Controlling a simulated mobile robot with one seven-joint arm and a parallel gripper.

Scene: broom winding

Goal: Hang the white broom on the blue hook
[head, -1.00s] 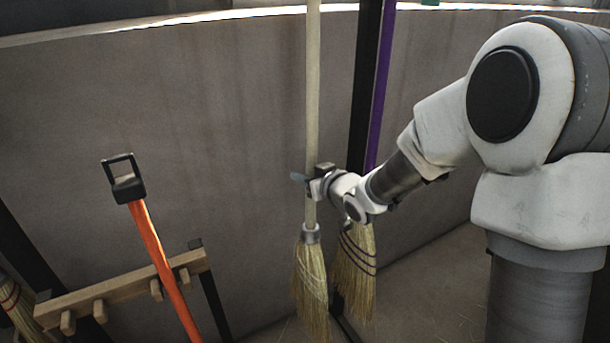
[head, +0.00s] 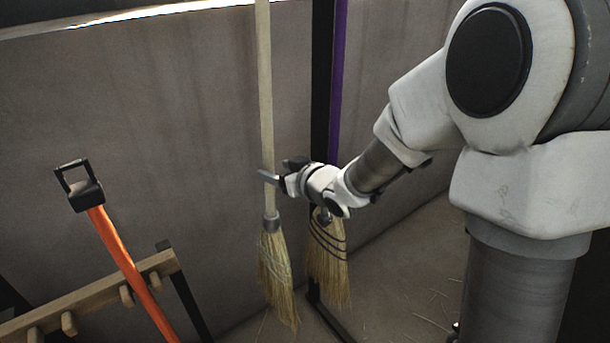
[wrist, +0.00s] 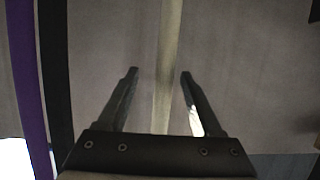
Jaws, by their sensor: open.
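The white broom (head: 265,110) hangs nearly upright in front of the grey wall, its pale handle running up out of the head view and its straw bristles (head: 277,280) at the bottom. My gripper (head: 272,176) is at the lower handle, just above the bristle collar. In the wrist view the handle (wrist: 168,60) passes between the two open fingers (wrist: 158,75), with a gap on each side. The blue hook does not show in these frames, and the broom's top is out of view.
A second broom with a purple handle (head: 338,80) stands just right, beside a black post (head: 321,90). At lower left are an orange-handled tool (head: 118,245) and a wooden peg rack (head: 85,298). Open floor (head: 410,270) lies at right.

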